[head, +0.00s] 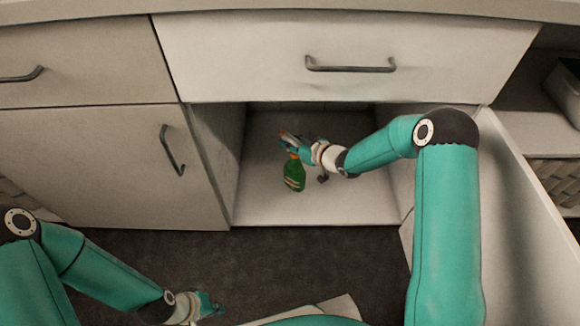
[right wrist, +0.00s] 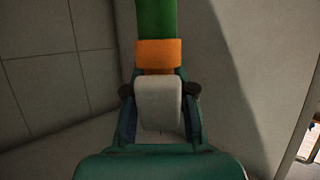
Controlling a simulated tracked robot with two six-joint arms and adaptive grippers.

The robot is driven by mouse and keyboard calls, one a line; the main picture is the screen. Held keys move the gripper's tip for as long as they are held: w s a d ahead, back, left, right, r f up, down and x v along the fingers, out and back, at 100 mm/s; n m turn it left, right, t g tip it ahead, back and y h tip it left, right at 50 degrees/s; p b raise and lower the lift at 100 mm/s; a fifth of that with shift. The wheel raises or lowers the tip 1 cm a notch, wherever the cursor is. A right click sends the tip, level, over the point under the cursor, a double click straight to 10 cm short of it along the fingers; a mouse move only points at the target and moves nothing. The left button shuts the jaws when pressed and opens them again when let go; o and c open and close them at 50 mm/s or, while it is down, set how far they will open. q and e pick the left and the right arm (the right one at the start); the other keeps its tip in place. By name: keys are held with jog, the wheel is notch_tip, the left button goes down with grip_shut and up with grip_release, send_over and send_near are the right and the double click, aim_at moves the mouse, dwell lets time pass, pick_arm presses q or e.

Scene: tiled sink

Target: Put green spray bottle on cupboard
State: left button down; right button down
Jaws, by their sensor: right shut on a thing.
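The green spray bottle (head: 294,175) has an orange nozzle and a label, and it is inside the open cupboard (head: 315,207), above or on its floor; I cannot tell if it touches. My right gripper (head: 292,146) reaches into the cupboard and is shut on the bottle's top. In the right wrist view the bottle's green body (right wrist: 155,18), orange collar and pale head show between the fingers (right wrist: 160,100). My left gripper (head: 206,306) is low at the bottom left, away from the cupboard; its fingers are too small to read.
The cupboard's open door (head: 530,220) stands at the right. A closed drawer (head: 345,60) is above the opening, and a closed door (head: 90,165) is at the left. The cupboard floor around the bottle is clear. Open shelves with baskets (head: 555,180) are at the far right.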

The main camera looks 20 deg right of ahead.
aim_at(291, 162)
notch_tip(291, 162, down, 9)
jog(key=b, duration=0.3)
jog(key=shift+f, duration=0.3)
jog(key=c, duration=1)
grip_release()
